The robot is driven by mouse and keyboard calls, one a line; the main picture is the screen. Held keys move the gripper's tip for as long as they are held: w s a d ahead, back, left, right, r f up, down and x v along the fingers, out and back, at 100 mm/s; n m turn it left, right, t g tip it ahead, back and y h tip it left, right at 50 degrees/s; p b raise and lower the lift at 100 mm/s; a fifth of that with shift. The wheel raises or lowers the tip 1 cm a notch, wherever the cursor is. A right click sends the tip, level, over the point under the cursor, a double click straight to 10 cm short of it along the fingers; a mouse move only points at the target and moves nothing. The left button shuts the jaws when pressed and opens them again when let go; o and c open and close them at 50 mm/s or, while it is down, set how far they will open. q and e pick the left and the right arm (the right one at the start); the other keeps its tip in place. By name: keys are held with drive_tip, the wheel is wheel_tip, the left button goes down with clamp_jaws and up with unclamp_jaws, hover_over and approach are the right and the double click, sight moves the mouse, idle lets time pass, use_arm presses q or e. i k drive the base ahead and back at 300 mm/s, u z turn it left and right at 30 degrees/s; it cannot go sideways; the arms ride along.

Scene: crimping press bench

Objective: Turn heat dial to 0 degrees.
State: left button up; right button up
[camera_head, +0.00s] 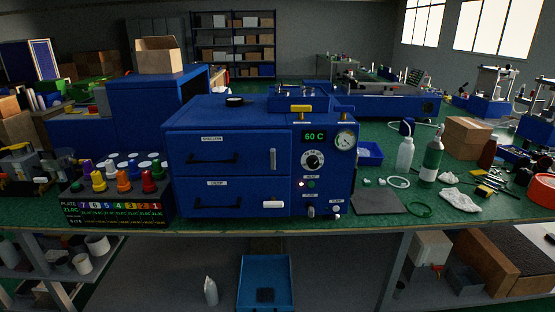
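The heat dial (313,160) is a round black knob with a pale centre and a white-marked ring on the front panel of a blue machine (228,149), right of its two drawers. Above the dial, a green lit display (314,136) reads 60 C. The dial's exact pointer angle is too small to read. Neither gripper shows in the head view, and nothing touches the dial.
A pressure gauge (345,139) sits right of the display. Small buttons and levers lie below the dial. Coloured knobs on a black box (117,203) stand left. A grey mat (377,201), bottles (404,155) and loose tools lie right. Space before the panel is clear.

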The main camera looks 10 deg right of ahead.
sight(312, 161)
drive_tip(key=i, duration=0.85)
drive_tip(key=z, duration=0.4)
